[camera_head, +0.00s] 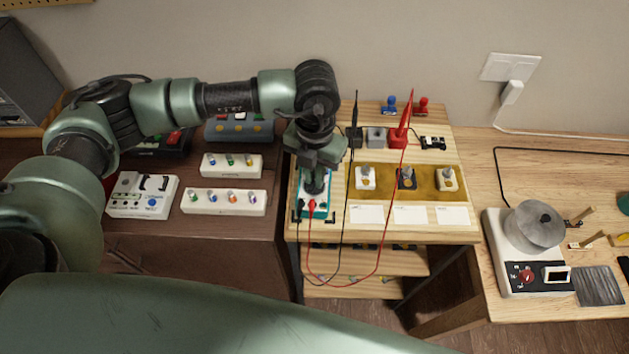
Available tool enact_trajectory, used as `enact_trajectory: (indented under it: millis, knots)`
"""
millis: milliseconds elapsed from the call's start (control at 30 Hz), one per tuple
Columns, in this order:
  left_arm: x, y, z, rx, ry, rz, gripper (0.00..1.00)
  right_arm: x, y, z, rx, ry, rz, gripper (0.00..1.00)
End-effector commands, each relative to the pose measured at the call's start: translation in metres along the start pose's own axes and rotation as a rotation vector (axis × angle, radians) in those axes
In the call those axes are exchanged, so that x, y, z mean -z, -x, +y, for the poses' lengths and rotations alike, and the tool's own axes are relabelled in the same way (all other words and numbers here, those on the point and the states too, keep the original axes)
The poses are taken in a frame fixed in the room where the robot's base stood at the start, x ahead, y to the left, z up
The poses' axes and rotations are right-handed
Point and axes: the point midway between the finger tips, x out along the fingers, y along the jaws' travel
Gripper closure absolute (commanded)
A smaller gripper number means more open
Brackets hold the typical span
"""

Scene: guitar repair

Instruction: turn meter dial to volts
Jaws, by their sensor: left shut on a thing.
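The teal meter (321,208) lies on the light wooden stand, with a red and a dark plug in its near end. My left gripper (315,188) comes down from above onto the meter's face and is shut on the dial. The dial itself and its pointer are hidden under the fingers, so its setting cannot be read. The red probe (402,133) and black probe (355,125) stand upright in holders behind the meter, with their leads looping down over the stand's front edge. My right gripper is not in view.
A mustard tray (384,192) with several small jacks or switches sits right of the meter. Several effect pedals, including a white one (143,195), stand on the dark bench at left. A winding machine (527,250) stands on the right bench.

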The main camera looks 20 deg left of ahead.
Motion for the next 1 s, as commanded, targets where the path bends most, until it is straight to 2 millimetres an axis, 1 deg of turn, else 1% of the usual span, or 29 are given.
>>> enact_trajectory:
  millis: [33,300,500,867,900,967,1000]
  knots:
    - [-0.001,-0.004,0.0,0.0,-0.029,-0.004,1.0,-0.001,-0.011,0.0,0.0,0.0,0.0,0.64]
    - [-0.001,-0.001,-0.001,0.001,-0.15,-0.004,1.0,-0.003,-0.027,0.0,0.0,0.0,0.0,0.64]
    - [0.0,0.0,-0.001,0.001,-0.185,-0.002,1.0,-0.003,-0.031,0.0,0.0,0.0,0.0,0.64]
    - [0.0,0.001,-0.001,0.0,-0.189,-0.002,1.0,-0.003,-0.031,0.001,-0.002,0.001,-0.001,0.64]
    - [0.0,0.001,-0.001,0.0,-0.189,-0.002,0.86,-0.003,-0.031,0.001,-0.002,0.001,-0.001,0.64]
    - [0.0,0.001,-0.001,0.0,-0.189,-0.001,0.7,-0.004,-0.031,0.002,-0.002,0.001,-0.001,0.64]
    - [0.0,0.001,-0.001,0.0,-0.189,-0.001,0.67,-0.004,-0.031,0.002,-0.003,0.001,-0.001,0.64]
